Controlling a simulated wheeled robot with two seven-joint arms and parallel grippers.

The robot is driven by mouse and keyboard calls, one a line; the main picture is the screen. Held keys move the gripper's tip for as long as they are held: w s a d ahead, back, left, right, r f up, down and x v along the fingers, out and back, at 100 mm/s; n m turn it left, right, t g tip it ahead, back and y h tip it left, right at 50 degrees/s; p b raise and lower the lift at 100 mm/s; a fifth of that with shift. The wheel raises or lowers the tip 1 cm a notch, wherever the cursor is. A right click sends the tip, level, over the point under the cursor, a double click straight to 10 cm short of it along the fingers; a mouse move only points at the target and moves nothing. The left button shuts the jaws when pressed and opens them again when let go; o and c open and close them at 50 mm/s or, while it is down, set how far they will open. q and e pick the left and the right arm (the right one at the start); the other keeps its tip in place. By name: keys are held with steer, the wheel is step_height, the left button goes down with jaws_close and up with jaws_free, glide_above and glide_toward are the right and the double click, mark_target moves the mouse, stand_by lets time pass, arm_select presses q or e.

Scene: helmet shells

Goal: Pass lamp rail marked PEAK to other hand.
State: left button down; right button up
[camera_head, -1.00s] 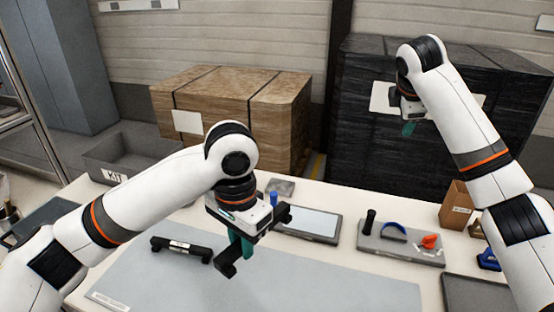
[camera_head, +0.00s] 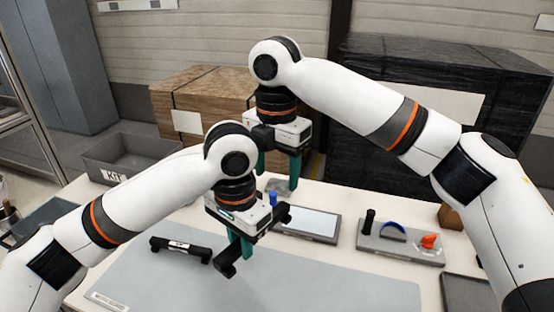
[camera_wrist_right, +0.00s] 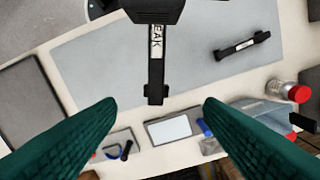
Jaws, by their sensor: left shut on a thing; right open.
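The black lamp rail (camera_head: 228,269) is held above the grey mat by my left gripper (camera_head: 240,246), which is shut on it. In the right wrist view the rail (camera_wrist_right: 156,72) points toward my right gripper, its label reading "EAK" with the first letter hidden. The body of my left gripper covers its far part. My right gripper (camera_head: 279,172) is open and empty, above and behind my left gripper in the head view. In the right wrist view its teal fingers (camera_wrist_right: 158,106) stand wide on either side of the rail's near end, not touching it.
A second black rail (camera_head: 181,248) lies on the grey mat (camera_head: 330,285). Behind are a flat framed panel (camera_head: 310,222) and a tray (camera_head: 400,250) with small black, blue and orange parts. A grey KIT bin (camera_head: 135,160) stands at back left. A red-capped bottle (camera_wrist_right: 287,90) shows in the wrist view.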

mark_target(277, 206)
step_height(277, 206, down, 10)
steer(key=shift+f, duration=0.2)
steer(key=shift+c, duration=0.3)
steer(key=c, duration=0.9)
arm_select(q)
steer(key=c, duration=1.2)
jaws_free()
arm_select(e)
steer(key=shift+c, duration=0.8)
